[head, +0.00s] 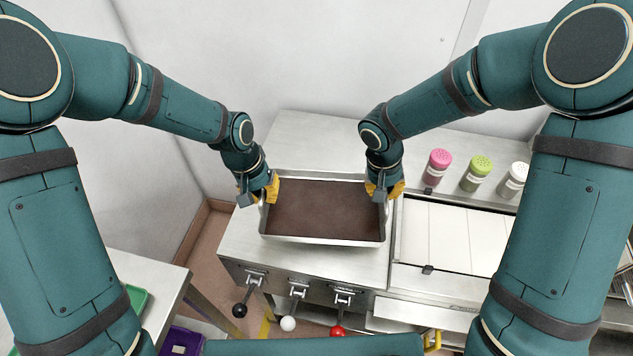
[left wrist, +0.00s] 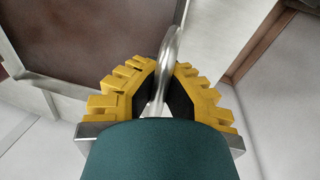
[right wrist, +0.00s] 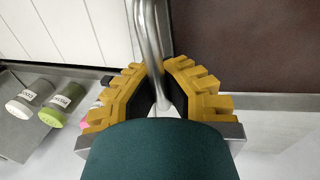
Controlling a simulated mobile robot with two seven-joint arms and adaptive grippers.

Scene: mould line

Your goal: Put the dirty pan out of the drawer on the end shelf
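The dirty pan (head: 325,209) is a metal rectangular pan with a dark brown inside. It sits on or just above the steel counter top left of the white-lidded section; I cannot tell if it touches. My left gripper (head: 262,192) is at its left end, with yellow fingers on both sides of a round metal handle (left wrist: 168,62). My right gripper (head: 384,190) is at its right end, with fingers around the other handle (right wrist: 150,45). Both grippers look closed on the handles. The brown pan floor also shows in the right wrist view (right wrist: 240,45).
Pink (head: 438,166), green (head: 476,173) and white (head: 513,179) shakers stand on the ledge at right. Levers with black (head: 239,310), white (head: 288,323) and red (head: 337,331) knobs are on the counter front. A separate steel table (head: 150,285) with a green tray (head: 137,298) stands at lower left.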

